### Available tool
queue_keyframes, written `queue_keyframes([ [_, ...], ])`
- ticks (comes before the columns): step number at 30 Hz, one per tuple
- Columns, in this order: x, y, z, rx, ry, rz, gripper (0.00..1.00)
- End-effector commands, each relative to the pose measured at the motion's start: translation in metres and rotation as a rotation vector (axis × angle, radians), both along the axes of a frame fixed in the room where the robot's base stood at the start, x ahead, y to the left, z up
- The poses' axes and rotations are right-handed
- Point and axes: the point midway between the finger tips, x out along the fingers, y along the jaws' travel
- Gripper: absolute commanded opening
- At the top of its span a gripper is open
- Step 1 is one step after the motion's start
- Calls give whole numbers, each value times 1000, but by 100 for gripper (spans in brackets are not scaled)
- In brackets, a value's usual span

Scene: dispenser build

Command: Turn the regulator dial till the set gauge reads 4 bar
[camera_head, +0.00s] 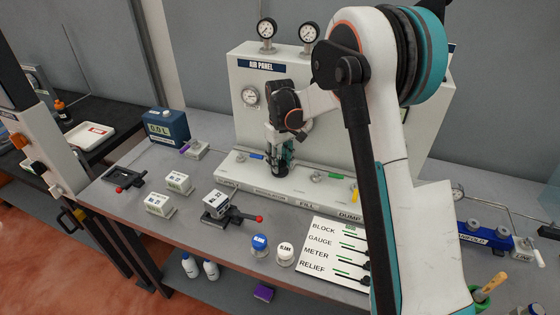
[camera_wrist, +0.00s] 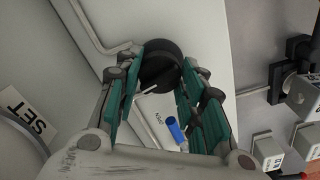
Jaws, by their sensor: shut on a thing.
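The regulator dial (camera_wrist: 160,62) is a round black knob with a pale pointer line, in the wrist view. My gripper (camera_wrist: 167,78) has its teal fingers on both sides of it and is shut on it. In the wrist view a SET label (camera_wrist: 28,117) lies beside a partly cut-off gauge rim (camera_wrist: 22,138).
Two more gauges (camera_head: 267,28) (camera_head: 308,33) stand on top of the air panel (camera_head: 262,67). A blue lever (camera_wrist: 175,130) lies close to my fingers. Labelled blocks (camera_head: 160,204), clamps and two jars (camera_head: 260,245) stand on the bench in front.

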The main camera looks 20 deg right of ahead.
Motion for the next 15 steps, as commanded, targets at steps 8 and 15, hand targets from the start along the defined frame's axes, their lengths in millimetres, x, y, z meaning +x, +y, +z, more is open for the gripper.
queue_keyframes([
  [8,0,0,0,0,0,-142,13],
  [15,0,0,0,0,0,-195,13],
])
